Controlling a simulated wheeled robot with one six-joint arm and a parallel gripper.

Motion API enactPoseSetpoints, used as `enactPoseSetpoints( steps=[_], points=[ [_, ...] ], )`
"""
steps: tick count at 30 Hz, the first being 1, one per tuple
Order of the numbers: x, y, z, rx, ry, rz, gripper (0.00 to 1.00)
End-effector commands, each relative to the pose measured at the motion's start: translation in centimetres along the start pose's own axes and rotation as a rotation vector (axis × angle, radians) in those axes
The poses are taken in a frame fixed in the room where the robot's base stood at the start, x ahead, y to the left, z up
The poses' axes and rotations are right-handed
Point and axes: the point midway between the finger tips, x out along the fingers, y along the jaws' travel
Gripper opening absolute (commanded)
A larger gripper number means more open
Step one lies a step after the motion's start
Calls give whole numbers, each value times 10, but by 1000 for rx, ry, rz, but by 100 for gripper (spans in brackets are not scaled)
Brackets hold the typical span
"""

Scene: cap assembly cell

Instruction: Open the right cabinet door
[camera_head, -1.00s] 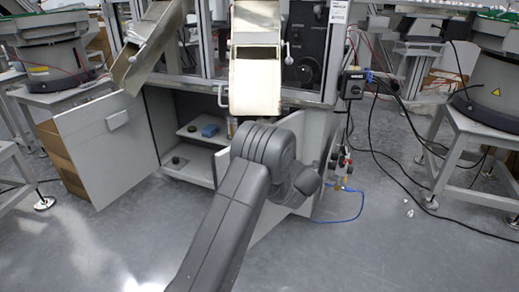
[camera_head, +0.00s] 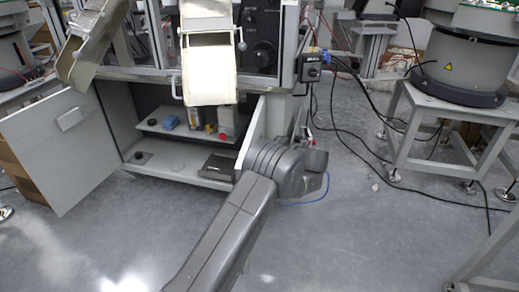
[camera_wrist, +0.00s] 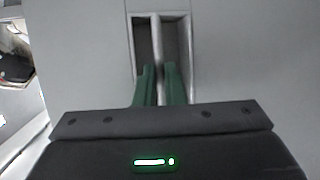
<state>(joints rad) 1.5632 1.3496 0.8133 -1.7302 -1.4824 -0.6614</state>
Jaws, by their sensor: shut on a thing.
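The right cabinet door (camera_head: 250,138) stands swung outward, seen nearly edge-on behind my arm in the head view. In the wrist view the door's flat grey panel (camera_wrist: 240,60) fills most of the picture, with a recessed handle (camera_wrist: 160,35) at top middle. My gripper (camera_wrist: 160,84) has its green fingers closed together on the upright bar of that handle. In the head view my gripper is hidden behind my own arm. The left cabinet door (camera_head: 65,150) also stands wide open.
A metal chute (camera_head: 208,70) hangs in front. Cables (camera_head: 350,140) lie on the floor at right.

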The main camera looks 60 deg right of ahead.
Motion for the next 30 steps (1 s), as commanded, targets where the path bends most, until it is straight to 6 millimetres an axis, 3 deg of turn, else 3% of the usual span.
enactPoseSetpoints(
  steps=[14, 15, 16, 25, 30],
  points=[
    [-1, 0, 2, -3, 2, 0, 0],
    [-1, 0, 2, -3, 2, 0, 17],
    [-1, 0, 2, -3, 2, 0, 18],
    [-3, 0, 2, -2, 4, 0, 18],
    [-23, 2, 2, -2, 2, 1, 18]
  ],
)
